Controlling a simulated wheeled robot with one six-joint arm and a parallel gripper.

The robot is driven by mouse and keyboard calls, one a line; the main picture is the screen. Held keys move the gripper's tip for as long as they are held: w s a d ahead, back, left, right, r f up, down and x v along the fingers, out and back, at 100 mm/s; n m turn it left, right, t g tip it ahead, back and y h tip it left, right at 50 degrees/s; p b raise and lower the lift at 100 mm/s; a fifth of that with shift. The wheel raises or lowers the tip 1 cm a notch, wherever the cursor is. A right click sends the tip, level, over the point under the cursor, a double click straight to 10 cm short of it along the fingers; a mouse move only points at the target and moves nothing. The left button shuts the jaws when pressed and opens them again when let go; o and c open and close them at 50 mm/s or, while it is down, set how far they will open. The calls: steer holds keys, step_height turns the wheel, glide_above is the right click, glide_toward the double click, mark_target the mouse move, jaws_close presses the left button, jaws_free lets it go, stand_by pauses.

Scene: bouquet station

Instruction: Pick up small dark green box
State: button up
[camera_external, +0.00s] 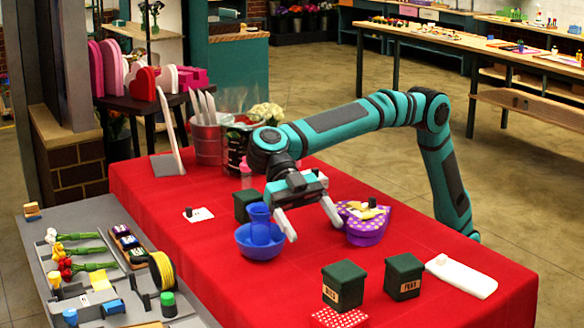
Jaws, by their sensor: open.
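Several small dark green boxes stand on the red-covered table. One dark green box (247,205) is at the back, behind a blue cup and left of my gripper. A second dark green box (344,281) with a light label stands at the front, and a third dark green box (404,272), also labelled, stands just right of it. My gripper (314,231) is open and empty, its fingers pointing down above the middle of the table. It is apart from the two front boxes, which are nearer the camera. The label words are too small to read surely.
A blue bowl (260,246) with a blue cup (259,220) is left of my gripper. A purple heart-shaped box (366,232) is right of it. A white cloth (461,276) and a red dotted card (340,317) lie near the front boxes. The red table (220,285) is clear at front left.

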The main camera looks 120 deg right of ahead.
steer(key=w+n, duration=0.1)
steer(key=w, duration=0.1)
steer(key=g, duration=0.1)
glide_toward(344, 276)
steer(key=a+f, duration=0.3)
steer(key=shift+s, duration=0.25)
steer(key=shift+s+f+x, duration=0.1)
steer(key=shift+s+x, duration=0.1)
steer(key=shift+x, duration=1.1)
steer(key=shift+s+f+x, duration=0.15)
steer(key=shift+s+x, duration=0.05)
steer(key=shift+x, duration=1.15)
steer(key=shift+d, duration=0.1)
steer(key=c, duration=1.2)
steer(key=shift+r, duration=0.1)
